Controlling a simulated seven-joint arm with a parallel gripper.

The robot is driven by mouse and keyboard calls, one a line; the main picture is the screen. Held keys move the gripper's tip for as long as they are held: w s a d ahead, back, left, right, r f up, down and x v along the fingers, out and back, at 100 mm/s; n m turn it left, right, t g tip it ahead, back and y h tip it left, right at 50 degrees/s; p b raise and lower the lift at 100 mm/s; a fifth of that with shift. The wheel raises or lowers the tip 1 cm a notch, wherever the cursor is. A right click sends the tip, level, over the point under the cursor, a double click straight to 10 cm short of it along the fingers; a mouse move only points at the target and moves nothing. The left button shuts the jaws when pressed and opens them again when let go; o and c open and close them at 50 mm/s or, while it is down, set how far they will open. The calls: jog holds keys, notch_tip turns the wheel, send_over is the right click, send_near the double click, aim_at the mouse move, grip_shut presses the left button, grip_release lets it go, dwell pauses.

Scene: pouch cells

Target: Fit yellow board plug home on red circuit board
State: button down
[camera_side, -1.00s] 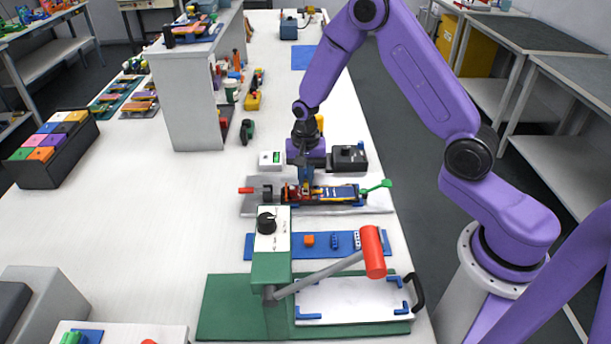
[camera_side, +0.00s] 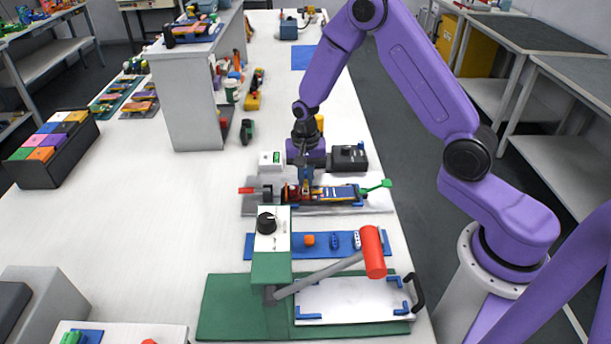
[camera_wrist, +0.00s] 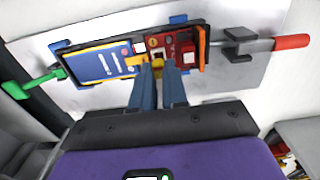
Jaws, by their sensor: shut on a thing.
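The red circuit board (camera_wrist: 184,45) lies in a dark holder at the bench's fixture, beside a blue pouch cell (camera_wrist: 100,66) with a yellow edge. In the side view the blue cell (camera_side: 338,192) lies right of the red board (camera_side: 292,193). My gripper (camera_wrist: 160,72) points down at the board's cell-side edge, its blue fingers close together. It is shut on the small yellow plug (camera_wrist: 158,60), which shows between and just past the fingertips. The fingers partly hide the plug, and I cannot tell whether it is seated. My gripper (camera_side: 305,188) is small in the side view.
A clamp with a red handle (camera_wrist: 291,41) and an orange upright piece (camera_wrist: 201,48) stand beside the board. A green lever (camera_wrist: 36,82) is at the other end. A green press (camera_side: 232,305) with a red-ended lever stands nearer the side camera.

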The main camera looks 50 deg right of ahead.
jog(key=shift+f, duration=0.8)
jog(key=c, duration=1.1)
grip_release()
jog(key=shift+w+r, duration=0.1)
jog(key=shift+r, duration=0.3)
notch_tip(320, 180, up, 17)
jog(key=shift+f, duration=0.2)
